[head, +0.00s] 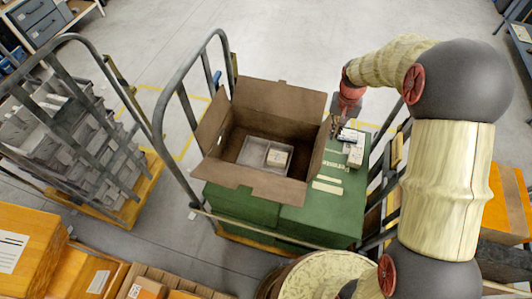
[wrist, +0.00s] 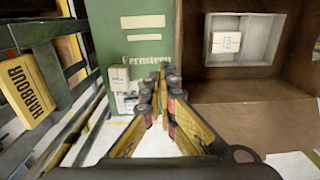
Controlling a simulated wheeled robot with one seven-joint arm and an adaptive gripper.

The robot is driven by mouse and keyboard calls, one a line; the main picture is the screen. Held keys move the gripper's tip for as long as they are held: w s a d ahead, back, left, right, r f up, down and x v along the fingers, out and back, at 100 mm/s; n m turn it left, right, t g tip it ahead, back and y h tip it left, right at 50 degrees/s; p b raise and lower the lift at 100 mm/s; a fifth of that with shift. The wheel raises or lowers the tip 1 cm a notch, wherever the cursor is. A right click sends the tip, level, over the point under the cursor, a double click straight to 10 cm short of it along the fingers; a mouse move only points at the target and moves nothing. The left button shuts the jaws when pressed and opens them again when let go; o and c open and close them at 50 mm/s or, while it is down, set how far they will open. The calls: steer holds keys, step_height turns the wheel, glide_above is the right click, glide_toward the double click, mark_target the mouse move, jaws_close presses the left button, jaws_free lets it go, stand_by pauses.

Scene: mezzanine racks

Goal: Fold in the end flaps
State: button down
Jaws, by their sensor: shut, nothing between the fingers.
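A brown cardboard box (head: 236,146) stands open on a green cart load. Its back flap (head: 284,98) stands up, its left flap (head: 212,122) leans outward, and its front flap (head: 256,184) spreads outward. The right flap (head: 322,139) stands steeply beside my gripper (head: 337,127). Inside lies a grey tray (head: 251,150) with a small pale carton (head: 277,157); the tray also shows in the wrist view (wrist: 268,55). My gripper is shut and empty, just outside the box's right side. Its fingers (wrist: 160,78) show together beside the brown cardboard (wrist: 240,122); contact cannot be told.
Small white packets (head: 354,152) lie on the green top (head: 345,190) right of the box. A cart handle (head: 172,100) rises at the left. Another cart with grey bins (head: 75,120) stands farther left. Orange boxes (head: 25,245) fill the lower left. Open floor lies behind.

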step_height(320, 180, down, 3)
steer(key=shift+f+b, duration=0.2)
steer(key=shift+b, duration=0.9)
steer(key=shift+a, duration=0.1)
steer(key=w+a, duration=0.2)
steer(key=a, duration=1)
steer(key=shift+w, duration=0.25)
stand_by(0.8)
steer(key=shift+r, duration=0.15)
step_height(320, 180, up, 7)
steer(key=p, duration=0.3)
stand_by(0.6)
